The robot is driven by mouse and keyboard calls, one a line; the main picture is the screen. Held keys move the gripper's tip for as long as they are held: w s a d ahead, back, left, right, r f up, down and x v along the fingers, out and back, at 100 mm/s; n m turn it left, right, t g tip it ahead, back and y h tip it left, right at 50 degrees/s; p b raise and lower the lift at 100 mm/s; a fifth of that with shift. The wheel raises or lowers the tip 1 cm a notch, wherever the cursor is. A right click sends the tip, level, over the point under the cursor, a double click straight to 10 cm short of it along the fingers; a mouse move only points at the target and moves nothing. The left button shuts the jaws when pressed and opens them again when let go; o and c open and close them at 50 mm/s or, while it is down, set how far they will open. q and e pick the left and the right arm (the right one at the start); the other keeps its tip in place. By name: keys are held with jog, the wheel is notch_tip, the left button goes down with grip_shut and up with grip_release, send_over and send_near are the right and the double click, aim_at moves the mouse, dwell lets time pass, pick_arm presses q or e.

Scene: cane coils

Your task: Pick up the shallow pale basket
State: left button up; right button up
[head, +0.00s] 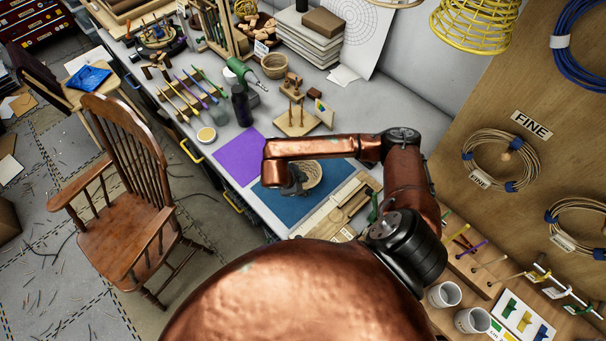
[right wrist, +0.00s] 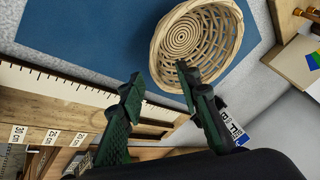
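The shallow pale basket (head: 314,177) is a round, woven cane bowl on the blue mat (head: 284,207). In the head view my right gripper (head: 296,187) is at its left side and hides part of it. In the right wrist view the basket (right wrist: 225,38) shows its spiral base and open wall slats. My right gripper (right wrist: 159,73) is open, with green fingers apart. One finger overlaps the basket's inside and the other is outside its rim. I cannot tell whether either touches it. My left gripper is not in view.
A purple sheet (head: 237,156) lies left of the mat. A wooden ruler board (head: 335,206) lies along the mat's right side. A wooden stand with pegs (head: 297,122) and a dark bottle (head: 241,106) stand behind. A wooden chair (head: 128,205) stands left of the bench.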

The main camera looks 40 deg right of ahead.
jog(key=shift+p+x, duration=0.4)
jog(key=shift+x, duration=1.95)
jog(key=shift+w+a, duration=0.1)
jog(key=shift+w, duration=0.1)
jog(key=shift+c, duration=0.7)
grip_shut()
